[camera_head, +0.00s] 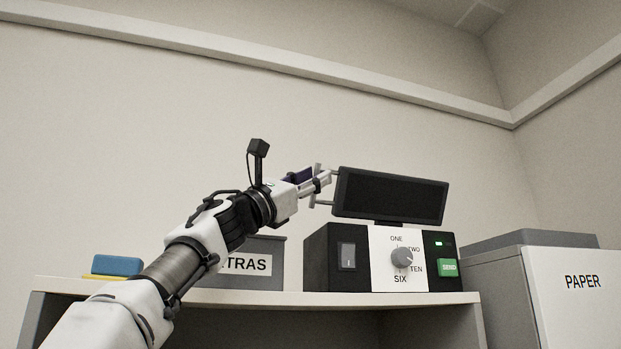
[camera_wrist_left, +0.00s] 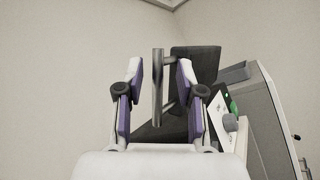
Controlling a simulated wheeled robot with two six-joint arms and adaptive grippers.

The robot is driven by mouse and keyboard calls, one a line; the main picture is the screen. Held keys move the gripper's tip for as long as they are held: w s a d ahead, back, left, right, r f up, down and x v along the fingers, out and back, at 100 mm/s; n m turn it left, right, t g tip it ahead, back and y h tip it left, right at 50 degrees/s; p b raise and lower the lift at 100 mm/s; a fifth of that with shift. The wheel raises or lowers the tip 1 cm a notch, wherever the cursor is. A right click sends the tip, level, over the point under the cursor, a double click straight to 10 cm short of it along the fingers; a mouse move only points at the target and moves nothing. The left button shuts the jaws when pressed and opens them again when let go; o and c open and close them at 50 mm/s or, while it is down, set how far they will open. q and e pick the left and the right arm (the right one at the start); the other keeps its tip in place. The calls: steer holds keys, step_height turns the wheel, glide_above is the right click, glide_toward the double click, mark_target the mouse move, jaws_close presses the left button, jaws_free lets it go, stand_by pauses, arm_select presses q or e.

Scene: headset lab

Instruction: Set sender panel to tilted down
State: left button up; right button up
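The sender has a dark box body (camera_head: 320,262) on the shelf top, with a flat black panel (camera_head: 390,196) standing above it. The panel's face shows to the head camera; its exact tilt is hard to tell. A grey bar handle (camera_wrist_left: 157,88) sticks out from the panel's left side. My left gripper (camera_head: 318,181) is at this handle, left of the panel. In the left wrist view, its purple-padded fingers (camera_wrist_left: 160,72) are apart, with the bar between them and gaps visible on both sides. The panel (camera_wrist_left: 196,70) shows behind the right finger. My right gripper is not in view.
The sender's front has a grey dial (camera_head: 402,257), a switch (camera_head: 347,256) and a green SEND button (camera_head: 447,267). A grey bin (camera_head: 270,247) stands left, partly behind my arm. A blue block (camera_head: 117,265) lies farther left. A PAPER cabinet (camera_head: 575,305) stands right.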

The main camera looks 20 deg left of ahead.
arm_select(q)
steer(key=shift+a, duration=0.1)
steer(key=v, duration=0.7)
steer(key=shift+s+f, duration=0.2)
stand_by(0.5)
